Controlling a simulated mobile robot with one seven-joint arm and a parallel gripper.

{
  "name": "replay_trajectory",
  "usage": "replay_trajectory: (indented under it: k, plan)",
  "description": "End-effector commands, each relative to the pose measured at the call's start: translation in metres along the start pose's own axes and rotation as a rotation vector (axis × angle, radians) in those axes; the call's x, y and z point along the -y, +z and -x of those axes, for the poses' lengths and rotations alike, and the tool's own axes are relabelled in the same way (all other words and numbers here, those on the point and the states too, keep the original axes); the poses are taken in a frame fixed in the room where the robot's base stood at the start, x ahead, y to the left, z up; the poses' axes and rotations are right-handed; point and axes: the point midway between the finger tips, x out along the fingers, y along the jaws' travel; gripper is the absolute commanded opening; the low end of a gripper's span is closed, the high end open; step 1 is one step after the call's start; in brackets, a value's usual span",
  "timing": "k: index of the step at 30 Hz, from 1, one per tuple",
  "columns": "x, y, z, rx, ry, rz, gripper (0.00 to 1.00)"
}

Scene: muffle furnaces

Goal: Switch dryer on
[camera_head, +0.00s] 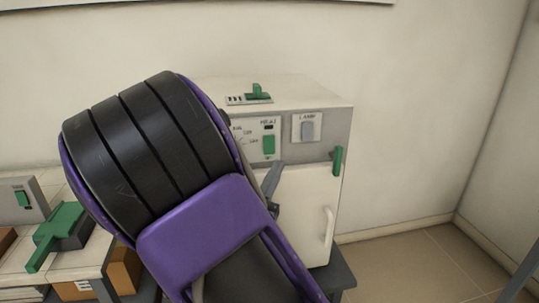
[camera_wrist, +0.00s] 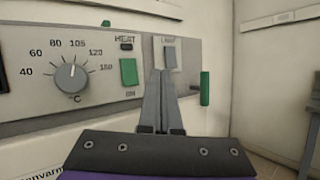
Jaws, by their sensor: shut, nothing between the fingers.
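The dryer (camera_head: 303,188) is a white box with a grey control panel, standing on a dark support. Its panel has a green HEAT switch (camera_wrist: 129,72) with ON below it, a grey LAMP switch (camera_wrist: 170,57) and a temperature dial (camera_wrist: 71,77). The green switch also shows in the head view (camera_head: 268,145). My gripper (camera_wrist: 160,73) is shut and empty, its fingertips in front of the panel between the green switch and the LAMP switch. Whether they touch the panel I cannot tell. My arm hides the dryer's left side in the head view.
A green handle (camera_wrist: 205,88) sticks out at the panel's right edge, and a white door handle (camera_head: 328,227) is below. A green lever (camera_head: 258,91) sits on the dryer's top. Another device with a green part (camera_head: 55,233) stands at left. Floor at right is free.

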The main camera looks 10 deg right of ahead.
Motion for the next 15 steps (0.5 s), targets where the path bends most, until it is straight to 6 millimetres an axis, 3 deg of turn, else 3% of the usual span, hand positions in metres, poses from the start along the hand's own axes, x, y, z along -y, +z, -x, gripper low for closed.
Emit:
replay_trajectory:
  k: [6, 15]
  plan:
    - [-0.015, -0.018, -0.021, 0.002, -0.001, -0.001, 0.0]
    - [-0.029, -0.029, -0.04, 0.0, 0.0, 0.001, 0.0]
